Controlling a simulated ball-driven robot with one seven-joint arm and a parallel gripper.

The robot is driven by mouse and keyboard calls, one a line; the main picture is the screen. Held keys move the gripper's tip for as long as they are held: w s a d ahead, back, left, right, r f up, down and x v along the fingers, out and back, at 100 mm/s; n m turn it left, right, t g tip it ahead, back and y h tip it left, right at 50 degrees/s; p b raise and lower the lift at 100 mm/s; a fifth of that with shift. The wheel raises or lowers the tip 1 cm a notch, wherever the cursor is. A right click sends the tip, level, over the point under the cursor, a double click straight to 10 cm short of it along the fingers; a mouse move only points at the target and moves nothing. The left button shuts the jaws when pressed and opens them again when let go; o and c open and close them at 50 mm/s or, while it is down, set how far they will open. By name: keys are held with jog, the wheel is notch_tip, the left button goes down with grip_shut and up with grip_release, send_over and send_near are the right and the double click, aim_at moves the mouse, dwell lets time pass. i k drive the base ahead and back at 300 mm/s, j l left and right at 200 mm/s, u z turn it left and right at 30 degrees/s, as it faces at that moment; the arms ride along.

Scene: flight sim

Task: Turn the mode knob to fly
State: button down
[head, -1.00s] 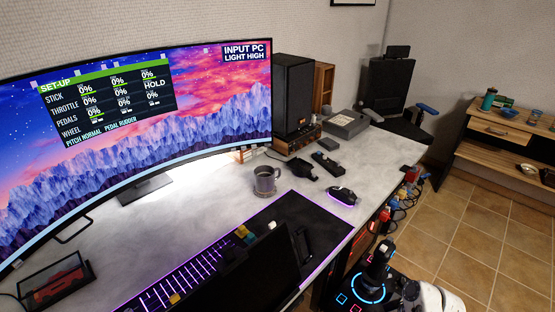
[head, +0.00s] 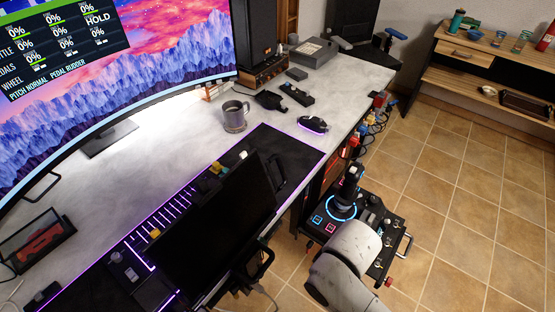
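A black control panel (head: 389,262) with a joystick (head: 347,190) stands at the right of the desk, low beside its edge. A glowing blue ring surrounds the stick's base, and lit square buttons sit to its left. Several small knobs and switches show on the panel's right part; I cannot tell which is the mode knob or where it points. My white arm (head: 345,265) reaches in from the bottom and covers part of the panel. My gripper cannot be made out. The curved monitor (head: 150,60) shows set-up values with "HOLD" at its upper right.
The desk (head: 190,125) carries a grey mug (head: 234,117), a mouse (head: 312,124), a lit keyboard and a dark screen (head: 225,225) in front. A speaker (head: 256,30) stands behind. The tiled floor (head: 460,200) right of the panel is clear up to a wooden shelf unit (head: 480,65).

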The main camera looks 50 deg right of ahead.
aim_at(373, 201)
jog(key=k+z, duration=0.15)
jog(key=z, duration=1.2)
jog(key=i+l+z, duration=0.25)
jog(key=i+l, duration=0.15)
jog(key=i, duration=0.2)
